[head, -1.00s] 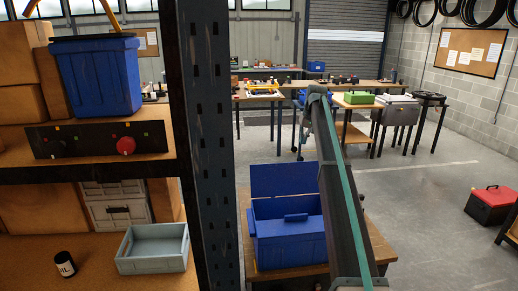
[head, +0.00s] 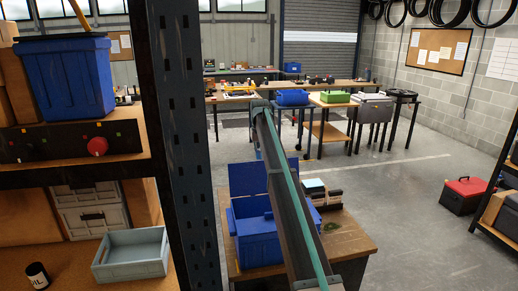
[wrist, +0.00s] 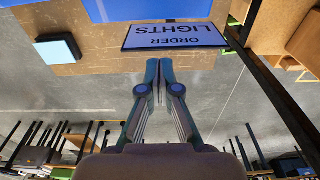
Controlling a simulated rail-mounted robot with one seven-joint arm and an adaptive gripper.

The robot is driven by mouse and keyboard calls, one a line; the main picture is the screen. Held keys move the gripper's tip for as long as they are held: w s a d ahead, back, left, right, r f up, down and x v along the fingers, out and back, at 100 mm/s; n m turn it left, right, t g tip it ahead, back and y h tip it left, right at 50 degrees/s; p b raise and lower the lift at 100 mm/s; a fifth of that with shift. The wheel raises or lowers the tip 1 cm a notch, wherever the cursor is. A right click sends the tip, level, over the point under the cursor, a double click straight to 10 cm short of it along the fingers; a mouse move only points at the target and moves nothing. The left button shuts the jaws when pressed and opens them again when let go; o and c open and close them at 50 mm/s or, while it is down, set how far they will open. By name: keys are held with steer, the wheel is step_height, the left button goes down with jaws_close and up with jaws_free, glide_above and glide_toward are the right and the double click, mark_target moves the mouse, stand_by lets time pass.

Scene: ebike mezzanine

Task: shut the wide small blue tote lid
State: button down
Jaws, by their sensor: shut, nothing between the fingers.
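A blue tote (head: 258,249) stands on a wooden table at lower centre in the head view. Its blue lid (head: 248,178) stands up at the back, open. My dark arm with a teal stripe crosses in front of the tote's right part and hides some of it. My gripper (wrist: 160,66) is shut and empty in the wrist view, its fingertips together. Blue (wrist: 130,8), apparently part of the tote, shows at the top edge of the wrist view, beyond the fingertips. The gripper cannot be made out in the head view.
The wooden table (head: 350,238) holds small items right of the tote. A sign reading "ORDER LIGHTS" (wrist: 176,36) is near my fingertips in the wrist view. A dark rack post (head: 185,150) stands left of the tote. A red toolbox (head: 464,195) sits on open floor at right.

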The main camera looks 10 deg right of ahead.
steer(key=s+p, duration=0.2)
steer(key=s, duration=0.1)
steer(key=shift+s+d, duration=0.1)
steer(key=shift+s, duration=0.3)
steer(key=shift+s+d, duration=0.1)
steer(key=shift+s, duration=0.05)
